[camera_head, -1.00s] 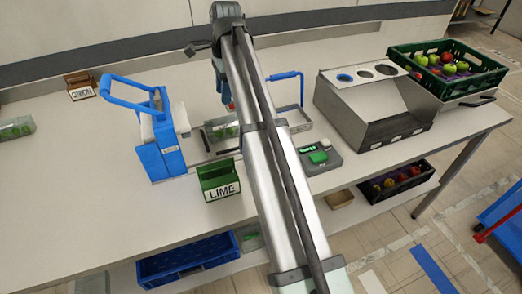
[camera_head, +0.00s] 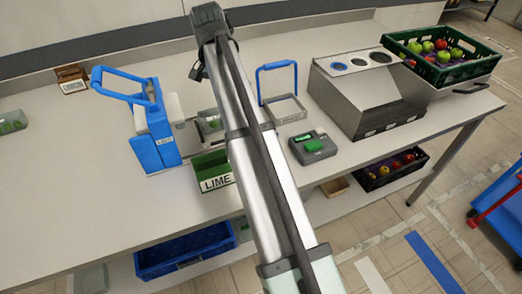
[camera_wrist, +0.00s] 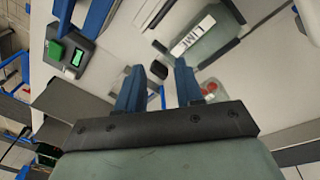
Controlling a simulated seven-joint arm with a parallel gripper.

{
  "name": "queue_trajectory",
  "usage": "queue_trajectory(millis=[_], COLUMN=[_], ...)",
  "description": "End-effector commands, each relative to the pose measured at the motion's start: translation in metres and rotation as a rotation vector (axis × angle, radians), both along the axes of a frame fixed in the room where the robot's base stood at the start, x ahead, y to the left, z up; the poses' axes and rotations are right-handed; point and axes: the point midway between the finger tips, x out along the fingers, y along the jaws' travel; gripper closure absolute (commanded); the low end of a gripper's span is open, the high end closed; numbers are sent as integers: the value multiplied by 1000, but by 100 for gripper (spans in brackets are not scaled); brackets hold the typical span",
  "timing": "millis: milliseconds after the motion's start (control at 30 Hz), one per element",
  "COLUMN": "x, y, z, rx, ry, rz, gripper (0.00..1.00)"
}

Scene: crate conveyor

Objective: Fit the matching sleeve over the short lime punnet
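A green sleeve-like piece lettered LIME (camera_head: 213,172) stands on the bench in the head view, partly behind my arm. Another such punnet (camera_head: 12,122) lies at the far left. My gripper (camera_wrist: 158,80) has its two blue fingers apart, with nothing visibly held between them. In the head view its fingers are hidden behind my arm.
A blue device (camera_head: 156,135) stands left of the sleeve. A blue-handled metal frame (camera_head: 288,108), a scale (camera_head: 312,147) and a metal bin unit (camera_head: 350,105) stand right. A brown ONION piece (camera_head: 71,78) is at the back. The front left bench is clear.

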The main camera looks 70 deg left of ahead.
Motion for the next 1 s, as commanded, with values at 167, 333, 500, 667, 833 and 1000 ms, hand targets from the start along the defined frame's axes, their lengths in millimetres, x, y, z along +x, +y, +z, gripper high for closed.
queue_trajectory(millis=[167, 333, 500, 667, 833, 1000], x=[5, 11, 16, 19, 10, -17], y=[-21, -39, -57, -74, -92, -110], z=[-3, -3, -1, 1, 4, 8], rx=[-59, -144, -256, -387, -558, -754], ry=[-92, -176, -250, -308, -349, -363], rz=[312, 607, 899, 1167, 1456, 1736], gripper=[64, 64, 64, 64, 64, 64])
